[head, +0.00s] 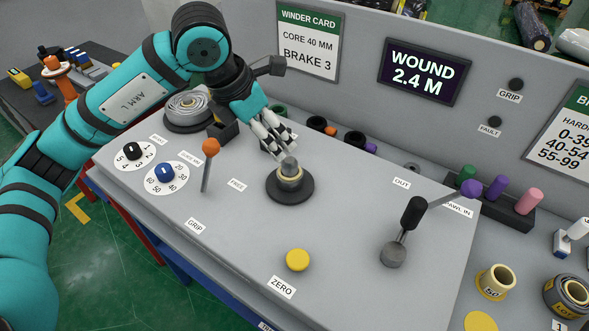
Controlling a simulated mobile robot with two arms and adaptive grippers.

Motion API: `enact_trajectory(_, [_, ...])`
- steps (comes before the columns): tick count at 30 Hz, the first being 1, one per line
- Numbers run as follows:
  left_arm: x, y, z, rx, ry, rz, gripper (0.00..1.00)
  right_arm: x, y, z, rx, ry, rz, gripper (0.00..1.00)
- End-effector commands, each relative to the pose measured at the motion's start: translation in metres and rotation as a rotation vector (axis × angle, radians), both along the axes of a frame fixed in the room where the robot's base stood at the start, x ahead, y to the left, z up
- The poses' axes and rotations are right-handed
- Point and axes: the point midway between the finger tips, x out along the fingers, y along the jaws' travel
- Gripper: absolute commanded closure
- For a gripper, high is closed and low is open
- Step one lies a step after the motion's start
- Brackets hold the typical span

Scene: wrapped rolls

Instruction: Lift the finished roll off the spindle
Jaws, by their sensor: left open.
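The spindle (289,161) stands near the middle of the grey winder top, with a round dark base. A small roll (289,183) with a pale rim sits around it, low over the dark base. My left gripper (273,149) is open and empty. Its pale fingers point down toward the spindle, just behind and to the left of its top. I cannot tell whether a fingertip touches the spindle. My right gripper is not in view.
An orange-knobbed lever (210,148) stands left of the spindle, and a black-handled crank (413,213) stands right. A yellow button (297,260) is in front. A screen (425,75) reading "WOUND 2.4 M" is on the back panel. Cores and rolls (495,281) stand at the right.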

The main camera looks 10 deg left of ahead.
Motion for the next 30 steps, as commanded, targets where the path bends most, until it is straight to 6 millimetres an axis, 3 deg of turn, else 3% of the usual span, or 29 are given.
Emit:
enact_trajectory(3, [0.006, -0.007, -0.024, 0.0, 0.008, -0.001, 0.23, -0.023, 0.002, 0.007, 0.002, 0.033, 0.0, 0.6])
enact_trajectory(7, [0.015, -0.014, -0.051, -0.001, 0.007, -0.001, 0.23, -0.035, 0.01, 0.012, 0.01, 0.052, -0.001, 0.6])
enact_trajectory(12, [0.024, -0.021, -0.078, -0.001, 0.004, 0.0, 0.23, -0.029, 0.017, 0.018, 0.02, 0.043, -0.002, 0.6])
enact_trajectory(19, [0.029, -0.025, -0.093, -0.001, 0.002, -0.002, 0.23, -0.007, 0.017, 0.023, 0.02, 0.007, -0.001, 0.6])
enact_trajectory(25, [0.032, -0.03, -0.119, 0.0, 0.006, -0.001, 0.23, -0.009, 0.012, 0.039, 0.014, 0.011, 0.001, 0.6])
enact_trajectory(30, [0.038, -0.035, -0.137, -0.002, 0.002, -0.001, 0.23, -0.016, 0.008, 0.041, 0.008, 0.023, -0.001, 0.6])
